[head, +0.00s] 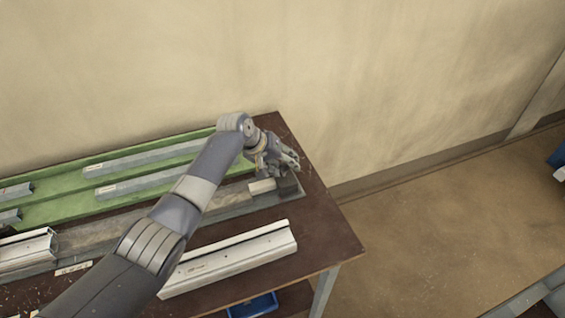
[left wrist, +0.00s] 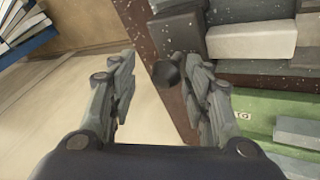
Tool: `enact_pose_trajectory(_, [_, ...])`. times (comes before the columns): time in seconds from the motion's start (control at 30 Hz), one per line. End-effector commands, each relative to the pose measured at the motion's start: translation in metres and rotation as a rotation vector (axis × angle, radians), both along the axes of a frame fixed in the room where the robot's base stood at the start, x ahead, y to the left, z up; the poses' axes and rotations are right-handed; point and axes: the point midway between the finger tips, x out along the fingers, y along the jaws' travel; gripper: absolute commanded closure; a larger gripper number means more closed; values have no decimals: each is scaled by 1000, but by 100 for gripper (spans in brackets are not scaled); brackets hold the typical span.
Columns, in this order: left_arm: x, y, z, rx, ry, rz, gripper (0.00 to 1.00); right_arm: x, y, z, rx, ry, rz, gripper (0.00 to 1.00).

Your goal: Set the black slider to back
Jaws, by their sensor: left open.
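A dark block (head: 289,185), which looks like the black slider, sits at the right end of the grey rail (head: 225,200), beside a light grey block (head: 262,186). In the left wrist view the dark block (left wrist: 178,34) is at the top, left of the light block (left wrist: 250,40). A small dark round knob (left wrist: 166,73) shows near the right finger; I cannot tell whether they touch. My left gripper (head: 289,157) is open and empty, just behind and above the dark block. It also shows in the left wrist view (left wrist: 157,68). My right gripper is out of view.
A green tray (head: 75,182) with several metal profiles lies along the back of the brown table (head: 325,225). A white profile (head: 230,260) lies in front of the rail, and a blue bin (head: 253,305) is below. The table's right front corner is clear.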

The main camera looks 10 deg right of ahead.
Motion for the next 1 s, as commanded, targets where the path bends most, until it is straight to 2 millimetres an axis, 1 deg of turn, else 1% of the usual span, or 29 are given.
enact_pose_trajectory(0.13, [-1, 3, 3, 1, 0, 1, 55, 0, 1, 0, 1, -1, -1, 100])
enact_pose_trajectory(0.27, [-3, 8, 12, 0, -2, 0, 55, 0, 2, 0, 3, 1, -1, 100])
enact_pose_trajectory(0.4, [-8, 17, 26, 1, -2, 0, 55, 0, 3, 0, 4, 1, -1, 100])
enact_pose_trajectory(0.8, [-26, 46, 81, -1, -3, -1, 55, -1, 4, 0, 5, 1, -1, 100])
enact_pose_trajectory(1.0, [-32, 54, 96, 1, 0, -2, 55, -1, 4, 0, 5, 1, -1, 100])
